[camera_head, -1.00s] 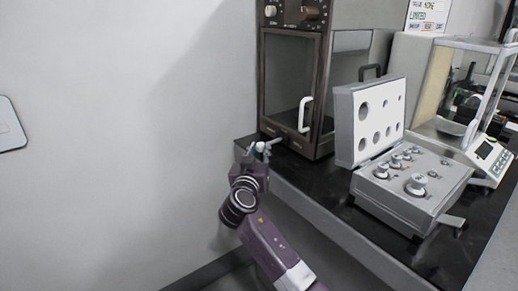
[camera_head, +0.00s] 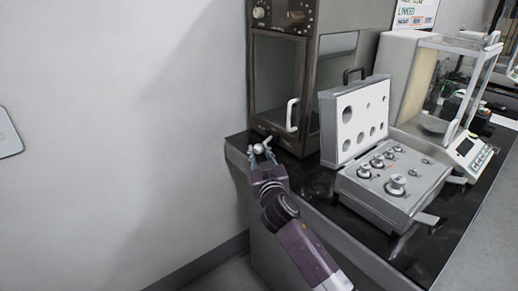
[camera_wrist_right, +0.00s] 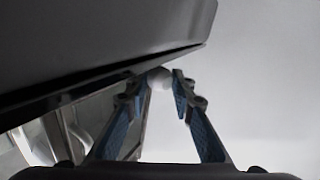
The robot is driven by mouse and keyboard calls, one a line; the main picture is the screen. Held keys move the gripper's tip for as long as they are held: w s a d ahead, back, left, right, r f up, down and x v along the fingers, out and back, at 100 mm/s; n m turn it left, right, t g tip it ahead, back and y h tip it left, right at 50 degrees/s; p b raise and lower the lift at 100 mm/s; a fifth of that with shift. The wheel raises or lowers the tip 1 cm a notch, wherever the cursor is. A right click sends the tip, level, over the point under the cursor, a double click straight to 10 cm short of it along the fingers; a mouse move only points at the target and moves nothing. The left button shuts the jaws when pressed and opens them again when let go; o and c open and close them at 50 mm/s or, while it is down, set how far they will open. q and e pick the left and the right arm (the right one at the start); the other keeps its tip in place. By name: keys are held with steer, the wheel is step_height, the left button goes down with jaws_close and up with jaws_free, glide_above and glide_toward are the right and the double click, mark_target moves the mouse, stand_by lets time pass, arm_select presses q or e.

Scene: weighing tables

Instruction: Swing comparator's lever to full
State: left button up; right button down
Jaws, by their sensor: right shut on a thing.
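The comparator appears to be the dark brown cabinet (camera_head: 313,75) with a glass front and a white door handle (camera_head: 291,115), at the left end of the black bench. A small pale round knob (camera_head: 259,148), apparently the lever's end, shows at the bench's left front corner, below the cabinet. My right gripper (camera_head: 264,151) is shut on this knob. In the right wrist view the white knob (camera_wrist_right: 158,78) sits between the blue-padded fingertips (camera_wrist_right: 162,82). The lever's shaft is mostly hidden. My left gripper is not in view.
An open grey weight case (camera_head: 405,211) with several metal weights stands right of the cabinet. A glass-sided balance (camera_head: 466,149) is behind it. The plain wall (camera_head: 120,120) lies left. The bench edge (camera_head: 310,205) runs close beside my right arm.

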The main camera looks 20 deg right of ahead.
steer(key=shift+r, duration=0.1)
steer(key=c, duration=1.6)
jaws_free()
steer(key=s, duration=0.4)
steer(key=s+a, duration=0.1)
steer(key=s, duration=0.7)
steer(key=shift+a, duration=0.25)
steer(key=shift+c, duration=0.6)
